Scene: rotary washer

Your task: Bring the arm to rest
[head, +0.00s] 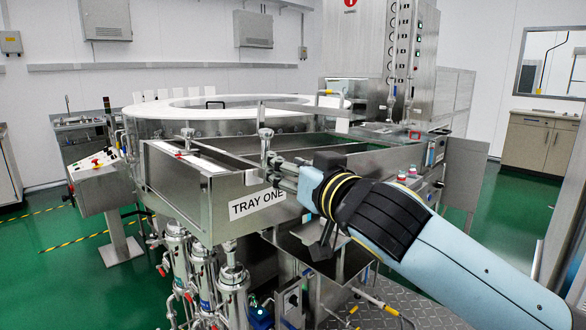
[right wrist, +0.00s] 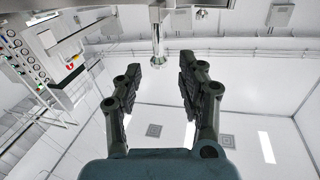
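My right arm comes in from the right in the head view, and its gripper (head: 283,166) is at the front edge of the steel washer tray. In the right wrist view the two dark fingers of this gripper (right wrist: 160,72) stand apart with an open gap and nothing between them. A slim metal post with a round knob (head: 265,134) stands at the tray edge beside the fingertips. A metal post (right wrist: 157,32) also shows beyond the fingertips in the right wrist view. I cannot tell whether the gripper touches the post. My left gripper is not in view.
The washer tray (head: 170,165) carries a "TRAY ONE" label (head: 257,203) below the gripper. Behind is a round white-rimmed drum (head: 190,103). A control box (head: 100,180) stands at left, steel filter housings (head: 203,270) below. Green floor (head: 50,260) is open at left.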

